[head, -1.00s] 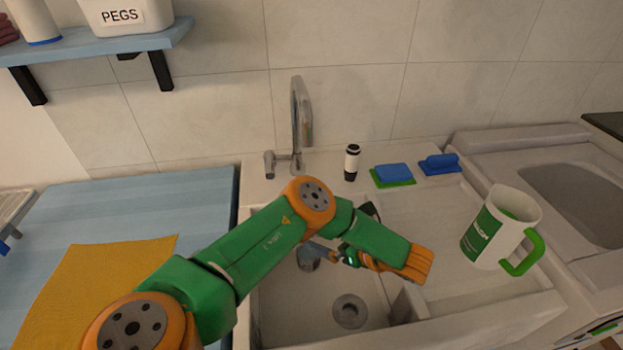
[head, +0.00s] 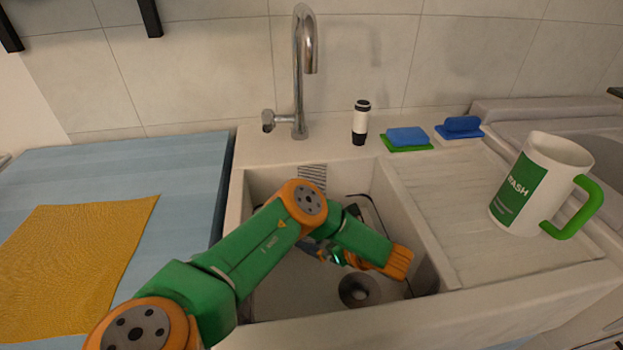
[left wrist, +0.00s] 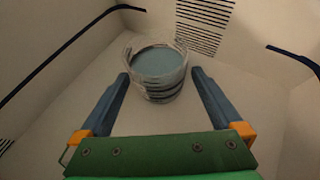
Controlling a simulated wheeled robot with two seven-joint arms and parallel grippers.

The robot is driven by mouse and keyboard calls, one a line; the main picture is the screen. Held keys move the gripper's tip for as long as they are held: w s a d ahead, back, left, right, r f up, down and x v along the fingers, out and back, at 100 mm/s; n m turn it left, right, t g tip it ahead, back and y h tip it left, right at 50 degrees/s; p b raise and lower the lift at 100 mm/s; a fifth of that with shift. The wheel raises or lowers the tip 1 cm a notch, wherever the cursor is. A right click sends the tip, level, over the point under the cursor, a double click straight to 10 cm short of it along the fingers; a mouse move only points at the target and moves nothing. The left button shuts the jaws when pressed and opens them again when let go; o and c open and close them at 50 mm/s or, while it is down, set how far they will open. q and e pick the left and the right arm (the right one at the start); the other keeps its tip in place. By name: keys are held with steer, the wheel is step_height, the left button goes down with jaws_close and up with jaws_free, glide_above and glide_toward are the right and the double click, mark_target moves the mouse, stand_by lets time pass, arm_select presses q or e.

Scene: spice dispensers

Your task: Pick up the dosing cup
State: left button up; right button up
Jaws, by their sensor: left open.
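The dosing cup (left wrist: 160,67) looks like a small clear cup with a blue-grey inside and dark bands round its side. In the left wrist view it stands on the sink floor, just ahead of and between my left gripper's fingertips. My left gripper (left wrist: 159,76) is open, with one blue-grey finger on each side of the cup. I cannot tell if either finger touches it. In the head view my left gripper (head: 318,249) reaches down inside the sink (head: 258,190), and my arm largely hides it and the cup. My right gripper is not in view.
The sink walls surround my gripper, with a drain (head: 358,290) close by. A tap (head: 304,75) stands behind. A black-and-white bottle (head: 360,122), blue-and-green sponges (head: 407,138) and a white jug (head: 537,185) with a green handle stand on the sink surround. A yellow cloth (head: 75,260) lies left.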

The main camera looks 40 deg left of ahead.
arm_select(q)
steer(key=x, duration=0.3)
steer(key=shift+a+b, duration=0.15)
steer(key=shift+b, duration=0.25)
jaws_close()
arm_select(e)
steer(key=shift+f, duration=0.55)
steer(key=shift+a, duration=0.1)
